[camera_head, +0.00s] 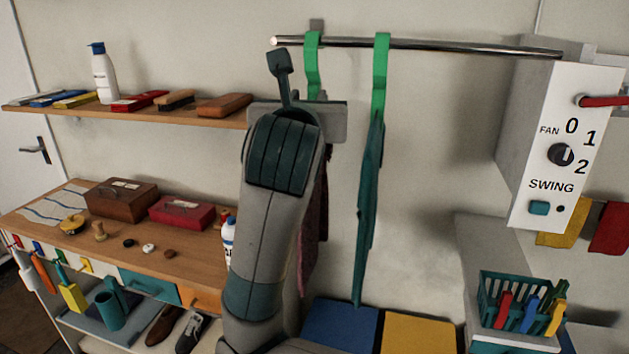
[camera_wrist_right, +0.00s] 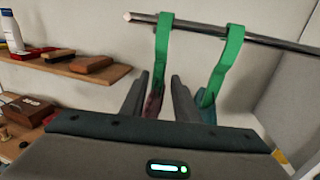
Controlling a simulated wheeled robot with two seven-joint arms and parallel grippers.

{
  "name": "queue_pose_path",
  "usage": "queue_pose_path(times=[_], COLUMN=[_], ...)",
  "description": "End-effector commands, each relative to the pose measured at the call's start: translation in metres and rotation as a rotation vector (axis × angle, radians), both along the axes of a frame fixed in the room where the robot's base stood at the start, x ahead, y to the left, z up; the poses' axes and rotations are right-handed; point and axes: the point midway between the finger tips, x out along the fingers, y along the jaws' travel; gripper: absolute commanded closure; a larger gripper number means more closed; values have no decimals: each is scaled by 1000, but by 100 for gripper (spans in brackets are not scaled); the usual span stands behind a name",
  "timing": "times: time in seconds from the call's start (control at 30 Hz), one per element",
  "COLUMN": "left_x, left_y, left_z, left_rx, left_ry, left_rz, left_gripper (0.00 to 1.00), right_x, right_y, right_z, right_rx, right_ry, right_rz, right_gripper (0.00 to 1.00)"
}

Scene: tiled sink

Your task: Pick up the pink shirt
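The pink shirt (camera_head: 308,245) hangs from a green hanger (camera_head: 312,65) on the metal rail, mostly hidden behind my right arm in the head view. In the right wrist view a narrow strip of the pink shirt (camera_wrist_right: 153,103) shows between the two dark fingers of my right gripper (camera_wrist_right: 157,85). The fingers stand apart. The green hanger (camera_wrist_right: 162,50) rises above the gap. I cannot tell whether the fingers touch the cloth. My left gripper is not in view.
A teal garment (camera_head: 368,210) hangs close on the right, on another green hanger (camera_head: 380,80). The rail (camera_head: 440,46) runs to a white control box (camera_head: 565,150). A wooden shelf (camera_head: 225,118) holding brushes and a bottle is close on the left.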

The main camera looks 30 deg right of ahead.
Motion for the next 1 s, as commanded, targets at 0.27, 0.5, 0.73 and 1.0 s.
queue_pose_path(times=[0.27,0.5,0.73,1.0], left_x=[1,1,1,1], left_y=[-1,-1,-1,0], left_z=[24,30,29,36], left_rx=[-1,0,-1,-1], left_ry=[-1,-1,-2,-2], left_rz=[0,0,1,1], left_gripper=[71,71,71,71], right_x=[39,54,55,59], right_y=[-31,-43,-43,-47], right_z=[2,1,0,3], right_rx=[-1,0,0,-2], right_ry=[5,0,0,3], right_rz=[-3,0,0,-1], right_gripper=[72,72,72,72])
